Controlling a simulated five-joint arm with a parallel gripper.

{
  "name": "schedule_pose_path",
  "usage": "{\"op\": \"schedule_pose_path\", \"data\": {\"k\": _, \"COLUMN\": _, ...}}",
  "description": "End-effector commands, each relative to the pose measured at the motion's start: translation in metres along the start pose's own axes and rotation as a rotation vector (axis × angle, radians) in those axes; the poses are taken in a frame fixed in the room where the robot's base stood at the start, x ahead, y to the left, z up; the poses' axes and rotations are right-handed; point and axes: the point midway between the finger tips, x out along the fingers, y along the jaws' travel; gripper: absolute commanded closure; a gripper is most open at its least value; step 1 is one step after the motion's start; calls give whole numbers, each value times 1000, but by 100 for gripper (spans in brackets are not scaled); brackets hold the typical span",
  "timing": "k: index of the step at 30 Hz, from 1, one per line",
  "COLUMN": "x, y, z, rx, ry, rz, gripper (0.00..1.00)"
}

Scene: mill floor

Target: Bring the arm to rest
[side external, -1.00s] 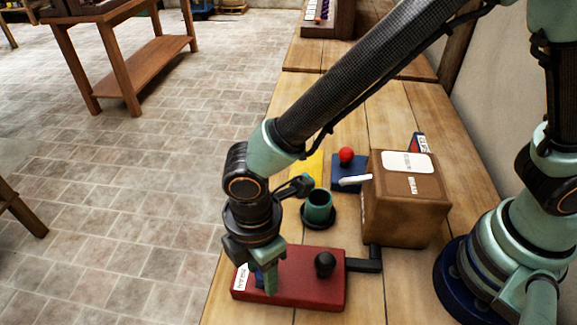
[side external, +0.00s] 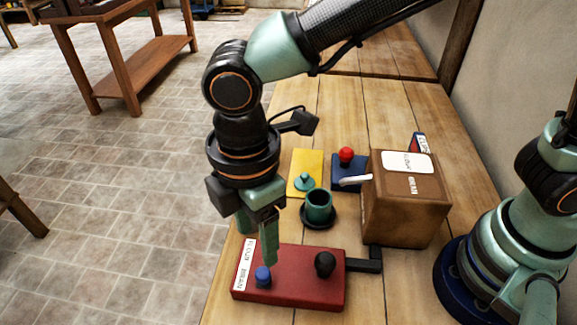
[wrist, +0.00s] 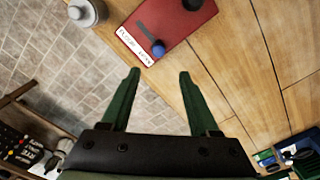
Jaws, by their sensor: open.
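My gripper (side external: 256,240) hangs above the near left part of the workbench, over the red box's left end. Its green fingers are apart with nothing between them, as the wrist view also shows (wrist: 160,80). The red box (side external: 300,290) lies on the bench with a white label, a blue knob (side external: 263,276) and a black knob (side external: 325,264) on top. The blue knob also shows in the wrist view (wrist: 158,48), beyond the fingertips and apart from them.
A brown box (side external: 405,215) with a white lever stands at the right. A green cup (side external: 319,207) on a dark saucer, a yellow plate (side external: 306,167) and a blue block with a red ball (side external: 346,156) stand behind. A grey-white canister (wrist: 88,12) shows in the wrist view.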

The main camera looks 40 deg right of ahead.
Motion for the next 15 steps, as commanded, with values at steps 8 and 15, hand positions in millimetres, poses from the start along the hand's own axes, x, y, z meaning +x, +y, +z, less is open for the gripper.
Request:
{"op": "schedule_pose_path", "data": {"k": 8, "x": -19, "y": 0, "z": 0, "rx": -1, "ry": 0, "rz": 0, "gripper": 38}}
{"op": "schedule_pose_path", "data": {"k": 15, "x": -18, "y": 0, "z": 0, "rx": 0, "ry": 0, "rz": 0, "gripper": 38}}
